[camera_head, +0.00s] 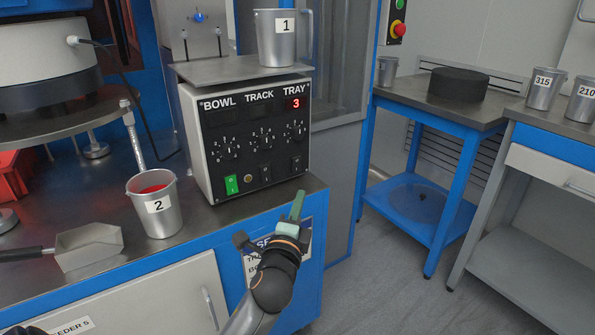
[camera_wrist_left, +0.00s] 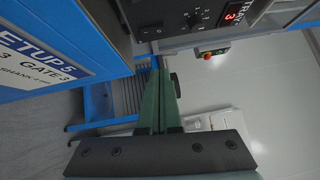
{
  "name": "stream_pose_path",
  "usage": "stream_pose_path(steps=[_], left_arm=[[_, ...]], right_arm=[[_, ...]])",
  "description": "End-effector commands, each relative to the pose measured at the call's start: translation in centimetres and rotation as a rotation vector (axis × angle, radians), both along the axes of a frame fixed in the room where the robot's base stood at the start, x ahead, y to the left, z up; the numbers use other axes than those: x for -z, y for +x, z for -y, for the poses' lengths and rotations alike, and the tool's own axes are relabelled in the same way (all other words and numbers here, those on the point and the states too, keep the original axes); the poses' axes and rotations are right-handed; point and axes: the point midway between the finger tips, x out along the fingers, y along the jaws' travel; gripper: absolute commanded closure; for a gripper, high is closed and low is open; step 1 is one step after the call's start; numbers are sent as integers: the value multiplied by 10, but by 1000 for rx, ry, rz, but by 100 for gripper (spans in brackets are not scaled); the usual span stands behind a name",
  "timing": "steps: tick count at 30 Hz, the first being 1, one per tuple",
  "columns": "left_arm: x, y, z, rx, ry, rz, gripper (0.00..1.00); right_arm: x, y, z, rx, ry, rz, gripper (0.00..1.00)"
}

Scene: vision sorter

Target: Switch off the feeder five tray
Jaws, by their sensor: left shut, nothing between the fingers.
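The feeder control box (camera_head: 250,145) stands on the metal worktop, with columns marked BOWL, TRACK and TRAY. The TRAY display (camera_head: 292,104) shows a red 3, also seen in the left wrist view (camera_wrist_left: 233,13). Under it are a dial (camera_head: 295,130) and a dark rocker switch (camera_head: 296,164). The BOWL switch (camera_head: 232,184) is green; the BOWL and TRACK displays look dark. My left gripper (camera_head: 297,205) is shut and empty, below the TRAY switch and apart from it. Its green fingers (camera_wrist_left: 160,98) point toward the box's lower edge in the left wrist view. My right gripper is not in view.
Jug 1 (camera_head: 277,40) stands on the plate above the box. Jug 2 (camera_head: 157,206) and a scoop (camera_head: 90,246) are on the worktop at left. A FEEDER 5 label (camera_head: 72,327) is on the cabinet. A blue-legged table (camera_head: 435,106) stands right; floor between is clear.

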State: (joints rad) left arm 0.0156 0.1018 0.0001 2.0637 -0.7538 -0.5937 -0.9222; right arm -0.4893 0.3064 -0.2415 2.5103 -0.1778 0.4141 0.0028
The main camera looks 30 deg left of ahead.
Motion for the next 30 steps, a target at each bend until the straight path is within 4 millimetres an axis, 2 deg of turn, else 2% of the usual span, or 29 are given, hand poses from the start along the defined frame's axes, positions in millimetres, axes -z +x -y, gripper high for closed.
stream_pose_path(steps=[14, 18, 21, 30], left_arm=[[-7, 80, -34, -2, 1, 3, 100], [-9, 87, -55, -3, 2, 2, 100], [-11, 91, -63, -1, 1, 2, 100], [-12, 93, -69, 0, 0, 0, 100]], right_arm=[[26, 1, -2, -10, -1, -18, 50], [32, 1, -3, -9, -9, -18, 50], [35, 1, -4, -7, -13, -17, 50], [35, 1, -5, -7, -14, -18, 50]])
